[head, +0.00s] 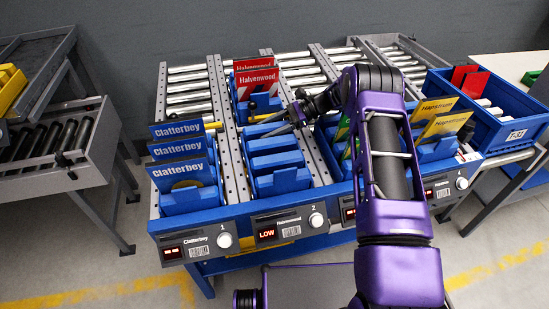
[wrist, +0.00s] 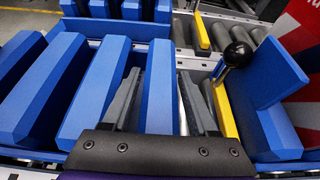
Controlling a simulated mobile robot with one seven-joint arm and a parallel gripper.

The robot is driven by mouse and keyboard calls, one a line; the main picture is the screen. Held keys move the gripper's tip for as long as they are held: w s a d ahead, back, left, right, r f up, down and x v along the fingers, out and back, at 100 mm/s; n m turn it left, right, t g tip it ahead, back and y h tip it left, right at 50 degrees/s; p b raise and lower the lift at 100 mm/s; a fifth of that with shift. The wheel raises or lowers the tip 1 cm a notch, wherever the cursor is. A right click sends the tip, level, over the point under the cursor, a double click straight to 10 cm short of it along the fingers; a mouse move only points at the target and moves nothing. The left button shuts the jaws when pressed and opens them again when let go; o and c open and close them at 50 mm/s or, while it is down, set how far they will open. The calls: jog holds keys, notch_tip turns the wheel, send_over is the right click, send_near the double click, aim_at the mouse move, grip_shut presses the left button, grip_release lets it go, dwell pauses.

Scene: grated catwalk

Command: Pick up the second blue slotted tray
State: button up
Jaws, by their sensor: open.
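An empty blue slotted tray (head: 277,165) lies in the second lane, above the "LOW" display. Behind it in the same lane is a blue tray (head: 262,108) with red Halvenwood cards (head: 257,80). My gripper (head: 297,115) is at the back right of the empty tray in the head view. In the wrist view my gripper (wrist: 161,82) is open, with a finger on each side of one blue upright slat (wrist: 157,100) of the slotted tray (wrist: 92,90). Whether the fingers touch the slat I cannot tell.
A black ball knob (wrist: 238,54) stands beside a yellow strip (wrist: 225,108), close to my right finger. Clatterbey cards (head: 180,150) fill the left lane. Hapsthulm cards (head: 440,115) stand at right, near a blue bin (head: 500,130). Bare rollers (head: 188,85) show behind the left lane.

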grip_shut()
dwell(0.3)
jog(key=shift+r, duration=0.15)
